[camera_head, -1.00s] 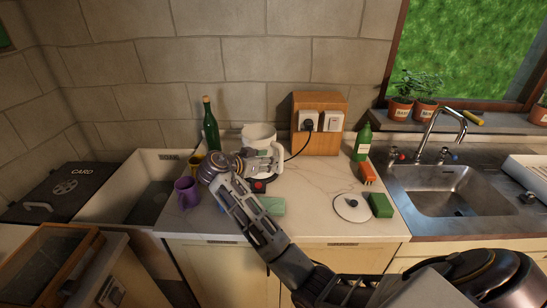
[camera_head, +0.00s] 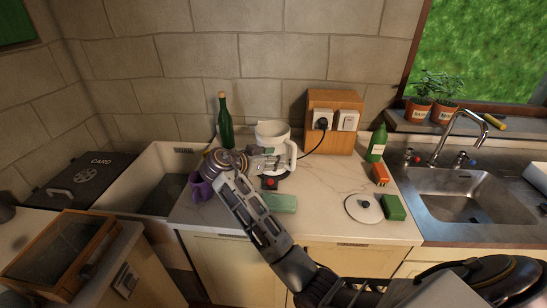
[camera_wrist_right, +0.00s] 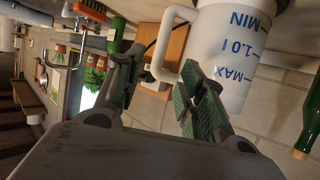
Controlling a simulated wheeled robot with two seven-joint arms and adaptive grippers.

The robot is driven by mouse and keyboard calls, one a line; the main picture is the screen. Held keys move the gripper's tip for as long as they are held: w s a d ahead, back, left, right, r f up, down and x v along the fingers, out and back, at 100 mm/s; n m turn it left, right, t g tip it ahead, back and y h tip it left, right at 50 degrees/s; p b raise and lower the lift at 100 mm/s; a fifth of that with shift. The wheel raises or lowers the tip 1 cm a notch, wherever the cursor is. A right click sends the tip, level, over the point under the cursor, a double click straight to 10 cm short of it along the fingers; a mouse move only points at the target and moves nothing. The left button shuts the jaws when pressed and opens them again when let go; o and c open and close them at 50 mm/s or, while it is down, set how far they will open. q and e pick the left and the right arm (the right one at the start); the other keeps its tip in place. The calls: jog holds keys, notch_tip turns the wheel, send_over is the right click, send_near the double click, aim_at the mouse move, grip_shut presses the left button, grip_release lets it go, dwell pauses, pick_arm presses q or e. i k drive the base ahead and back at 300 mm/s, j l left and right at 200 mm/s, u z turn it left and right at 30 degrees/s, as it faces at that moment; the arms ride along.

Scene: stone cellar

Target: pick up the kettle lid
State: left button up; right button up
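The kettle lid (camera_head: 363,208) is a round white disc with a dark knob. It lies on the counter, right of the kettle and apart from both grippers. The white kettle (camera_head: 272,131) stands at the back of the counter with its top uncovered. The lid is not seen in that view. My left gripper is not in view.
A green sponge-like block (camera_head: 394,208) sits close to the lid's right side. An orange object (camera_head: 380,174) and a green bottle (camera_head: 376,144) stand behind it. A purple mug (camera_head: 200,188), a pale green box (camera_head: 282,203) and a dark green bottle (camera_head: 225,125) are near my right arm.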

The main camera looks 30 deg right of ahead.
aim_at(364, 209)
jog(key=z, duration=1.8)
